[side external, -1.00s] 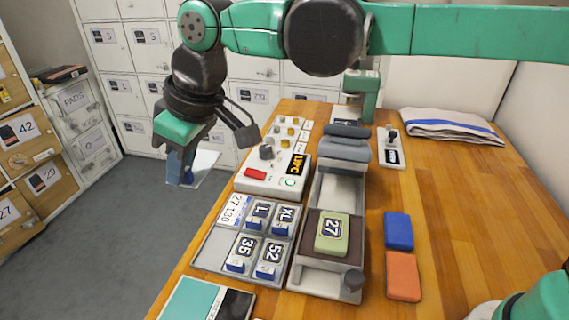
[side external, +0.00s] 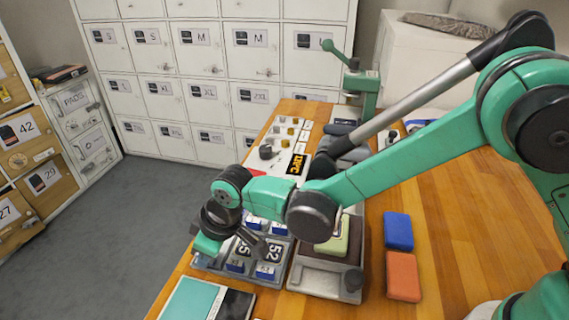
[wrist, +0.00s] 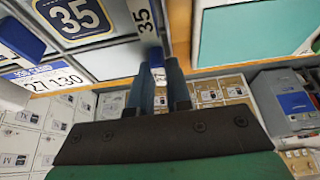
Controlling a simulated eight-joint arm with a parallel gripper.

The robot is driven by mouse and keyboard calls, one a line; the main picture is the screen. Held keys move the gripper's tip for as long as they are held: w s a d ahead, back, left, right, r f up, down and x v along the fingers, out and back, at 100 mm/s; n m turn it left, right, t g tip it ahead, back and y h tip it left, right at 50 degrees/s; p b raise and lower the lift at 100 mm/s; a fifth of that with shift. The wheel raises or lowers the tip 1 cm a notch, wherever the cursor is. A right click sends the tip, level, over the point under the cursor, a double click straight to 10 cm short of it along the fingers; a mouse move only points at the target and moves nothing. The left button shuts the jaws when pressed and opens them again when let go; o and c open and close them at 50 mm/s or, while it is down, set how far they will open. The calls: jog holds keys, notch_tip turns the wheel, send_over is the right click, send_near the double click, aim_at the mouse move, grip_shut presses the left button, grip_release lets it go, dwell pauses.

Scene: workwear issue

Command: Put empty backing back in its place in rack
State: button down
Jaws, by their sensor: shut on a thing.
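The rack (side external: 215,270) is a grey tray on the wood table with number and size tiles in it. In the wrist view, its 35 tile (wrist: 72,14) and a 27 130 label (wrist: 42,78) are at left. My gripper (wrist: 160,72) is shut on a thin pale piece, seemingly the backing (wrist: 157,60), seen nearly edge-on. A strip marked 35 (wrist: 146,22) lies just beyond the fingertips; whether the backing touches it I cannot tell. In the side view my gripper (side external: 211,246) is low over the rack's left part, and its fingertips and the backing are hidden.
Right of the rack stands a grey press (side external: 322,283) with a green tile (side external: 336,241) on it. Blue (side external: 398,231) and orange (side external: 403,275) blocks lie further right. A teal-and-black folder (side external: 200,302) lies in front. Floor is left of the table edge.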

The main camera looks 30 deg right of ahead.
jog(key=c, duration=0.8)
grip_release()
jog(key=shift+f, duration=0.1)
jog(key=v, duration=1.2)
jog(key=s+d+m+t+h, duration=0.1)
jog(key=s+d+m, duration=0.1)
jog(key=d, duration=0.6)
jog(key=s+d+r+m+t+h, duration=0.1)
jog(key=s+d+m, duration=0.1)
jog(key=d+m, duration=0.2)
jog(key=s+d+m+t+h, duration=0.1)
jog(key=s+d+m+t, duration=0.1)
jog(key=d, duration=0.9)
jog(key=shift+s+d+r+m, duration=0.2)
jog(key=shift+d+r+m, duration=0.1)
jog(key=shift+m, duration=0.2)
